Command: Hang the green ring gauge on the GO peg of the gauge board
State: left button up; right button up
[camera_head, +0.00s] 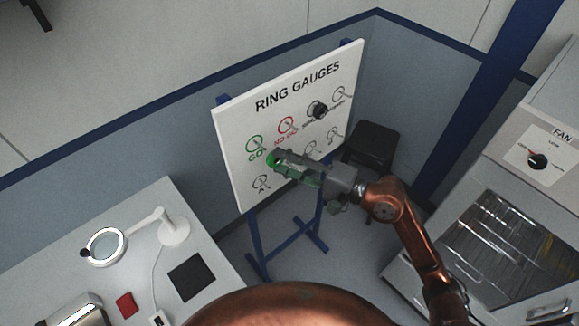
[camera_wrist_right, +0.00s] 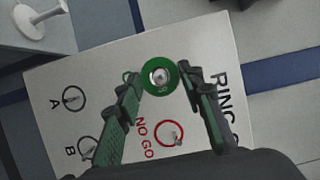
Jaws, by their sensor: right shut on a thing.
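The green ring gauge (camera_head: 272,158) is between the fingertips of my right gripper (camera_head: 279,160), in front of the gauge board (camera_head: 233,125). In the right wrist view the ring (camera_wrist_right: 160,63) faces the camera, and the right gripper (camera_wrist_right: 161,77) is shut on its sides. A pale, shiny round peg end (camera_wrist_right: 160,76) shows within its hole. I cannot tell whether the peg is inside the ring or behind it. The GO mark (camera_head: 254,146) shows left of the ring in the head view; the ring hides that area in the wrist view. My left gripper is not in view.
The red NO GO mark (camera_head: 286,125) is up and right of GO. A dark ring gauge (camera_head: 317,110) hangs farther right. The board stands on a blue frame (camera_head: 257,245). A table with a magnifier lamp (camera_head: 106,246) is left; a fan cabinet (camera_head: 540,150) is right.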

jog(key=w+a+b, duration=0.3)
jog(key=w, duration=0.2)
jog(key=shift+a+f, duration=0.3)
dwell(0.4)
dwell(0.6)
jog(key=o, duration=1.3)
